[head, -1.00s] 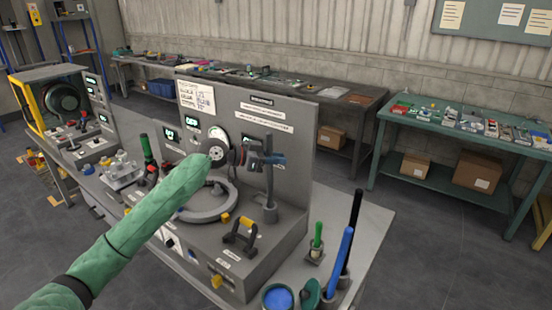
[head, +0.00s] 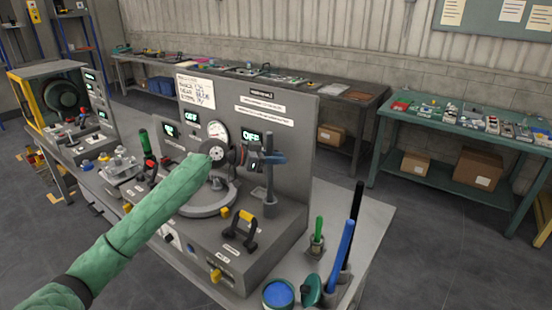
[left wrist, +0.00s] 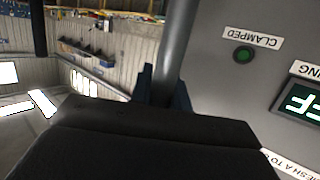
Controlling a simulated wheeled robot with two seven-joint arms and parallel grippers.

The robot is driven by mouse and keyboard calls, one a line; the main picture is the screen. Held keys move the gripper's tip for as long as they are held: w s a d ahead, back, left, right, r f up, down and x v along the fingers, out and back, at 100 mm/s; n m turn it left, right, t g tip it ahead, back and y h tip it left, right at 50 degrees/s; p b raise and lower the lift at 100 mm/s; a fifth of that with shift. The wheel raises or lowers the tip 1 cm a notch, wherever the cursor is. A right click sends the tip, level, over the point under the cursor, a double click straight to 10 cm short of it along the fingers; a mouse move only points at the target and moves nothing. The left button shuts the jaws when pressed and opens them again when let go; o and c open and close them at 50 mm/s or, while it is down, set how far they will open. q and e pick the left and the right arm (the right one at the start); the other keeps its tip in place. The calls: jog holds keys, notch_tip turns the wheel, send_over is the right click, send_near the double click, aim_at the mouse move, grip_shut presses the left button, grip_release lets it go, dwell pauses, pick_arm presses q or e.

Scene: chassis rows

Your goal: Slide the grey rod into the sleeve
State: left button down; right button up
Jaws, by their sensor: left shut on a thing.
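The grey rod (head: 269,181) stands upright at the right of the test bench's top. Its lower end meets a short grey sleeve (head: 270,208); I cannot tell how far it sits inside. My left gripper (head: 267,158), with dark blue fingers, reaches across from the left and is shut on the rod's upper part. In the left wrist view, the rod (left wrist: 178,42) runs between the blue fingers (left wrist: 165,92), and the dark gripper body hides the rest. My right gripper is not in view.
An upright grey panel (head: 295,135) with gauge and displays stands close behind the rod. A yellow-and-black handle (head: 240,228) is in front. A blue-topped pot (head: 278,294) and upright blue (head: 342,250), green and black tools stand at front right. A second machine (head: 60,105) is at left.

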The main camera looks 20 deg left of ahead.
pick_arm(q)
jog(key=shift+f+b, duration=0.4)
jog(key=shift+f, duration=0.2)
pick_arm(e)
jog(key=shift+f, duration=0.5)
pick_arm(q)
jog(key=c, duration=1.3)
grip_release()
jog(key=shift+o, duration=0.2)
